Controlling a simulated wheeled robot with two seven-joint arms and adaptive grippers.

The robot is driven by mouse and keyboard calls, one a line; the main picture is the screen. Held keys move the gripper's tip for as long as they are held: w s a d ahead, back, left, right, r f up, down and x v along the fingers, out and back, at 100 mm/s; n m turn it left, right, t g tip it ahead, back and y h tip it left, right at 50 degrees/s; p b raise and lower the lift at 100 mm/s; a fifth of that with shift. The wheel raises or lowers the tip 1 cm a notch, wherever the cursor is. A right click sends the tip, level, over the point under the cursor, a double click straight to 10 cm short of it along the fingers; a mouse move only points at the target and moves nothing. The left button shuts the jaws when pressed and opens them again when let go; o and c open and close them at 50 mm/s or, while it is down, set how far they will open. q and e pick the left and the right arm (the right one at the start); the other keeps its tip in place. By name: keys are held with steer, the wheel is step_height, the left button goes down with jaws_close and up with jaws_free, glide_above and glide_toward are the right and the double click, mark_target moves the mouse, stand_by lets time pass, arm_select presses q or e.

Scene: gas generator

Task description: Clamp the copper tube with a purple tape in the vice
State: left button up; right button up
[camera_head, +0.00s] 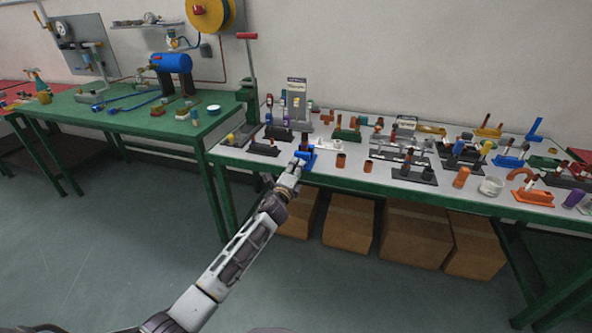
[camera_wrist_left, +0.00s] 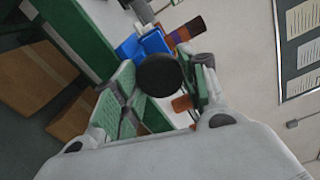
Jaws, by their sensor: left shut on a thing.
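A small blue vice (camera_head: 308,158) stands at the front edge of the right table, left of its middle. A copper tube with purple tape (camera_wrist_left: 184,34) is at the blue vice (camera_wrist_left: 153,42) in the left wrist view, its brown end sticking out. I cannot tell how tightly the jaws sit on it. In the head view the tube (camera_head: 304,141) stands up from the vice. My left gripper (camera_head: 297,163) is at the vice's near side. In the left wrist view its green-padded fingers are shut on a black round knob (camera_wrist_left: 159,75). My right gripper is not in view.
The right table (camera_head: 230,154) is crowded with fittings, dark stands and clamps. Two short copper pieces (camera_head: 341,160) stand just right of the vice. A green press with a red handle (camera_head: 247,36) stands at the table's left end. Cardboard boxes (camera_head: 349,222) sit below.

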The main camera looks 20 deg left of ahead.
arm_select(q)
steer(key=shift+f, duration=0.1)
stand_by(0.3)
steer(key=shift+m+p, duration=0.5)
steer(key=shift+m, duration=0.8)
steer(key=o, duration=1.1)
steer(key=shift+c, duration=0.2)
